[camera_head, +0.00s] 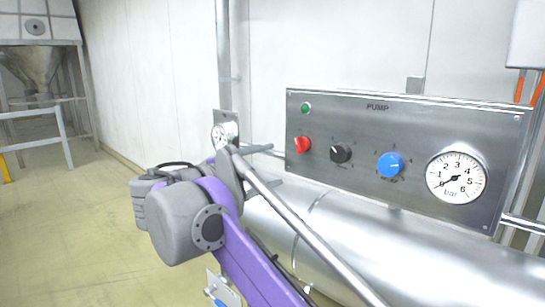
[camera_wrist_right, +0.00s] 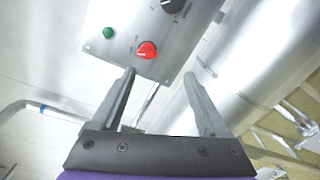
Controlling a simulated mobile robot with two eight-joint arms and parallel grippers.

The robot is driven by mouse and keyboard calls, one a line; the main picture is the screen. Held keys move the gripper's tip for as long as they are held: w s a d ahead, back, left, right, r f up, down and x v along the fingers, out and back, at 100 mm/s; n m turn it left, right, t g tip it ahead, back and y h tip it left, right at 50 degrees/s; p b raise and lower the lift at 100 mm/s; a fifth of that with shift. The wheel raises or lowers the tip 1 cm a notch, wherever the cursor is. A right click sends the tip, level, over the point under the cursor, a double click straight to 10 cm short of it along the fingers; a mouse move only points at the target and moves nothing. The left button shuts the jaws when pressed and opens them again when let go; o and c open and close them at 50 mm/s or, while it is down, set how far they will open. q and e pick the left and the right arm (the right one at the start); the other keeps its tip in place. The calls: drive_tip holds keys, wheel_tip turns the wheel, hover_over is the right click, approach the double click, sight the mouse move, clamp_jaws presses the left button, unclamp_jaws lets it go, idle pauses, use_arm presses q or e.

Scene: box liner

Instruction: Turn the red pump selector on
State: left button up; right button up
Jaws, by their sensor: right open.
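The red pump selector (camera_head: 302,145) is a small red knob at the left of a steel panel (camera_head: 350,115) marked PUMP, below a green button (camera_head: 306,107). My right gripper (camera_head: 277,168) is left of the panel, its fingers pointing toward it. In the right wrist view the open, empty fingers (camera_wrist_right: 160,72) have the red selector (camera_wrist_right: 147,50) just beyond their tips, nearer the left finger. The fingers look apart from the knob. The selector's pointer direction is too small to read surely. My left gripper is out of view.
A black knob (camera_head: 341,153), a blue knob (camera_head: 390,164) and a bar gauge (camera_head: 456,178) sit right of the selector. A large steel pipe (camera_head: 400,235) runs below the panel. A smaller gauge (camera_head: 221,135) stands behind my gripper. Open floor (camera_head: 70,225) lies left.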

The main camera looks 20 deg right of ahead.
sight(299, 146)
drive_tip(key=x, duration=0.3)
drive_tip(key=r+x, duration=0.1)
drive_tip(key=x, duration=0.2)
drive_tip(key=r+x, duration=0.1)
drive_tip(key=x, duration=0.3)
drive_tip(key=shift+w+a, duration=0.1)
drive_tip(key=shift+w, duration=0.3)
clamp_jaws()
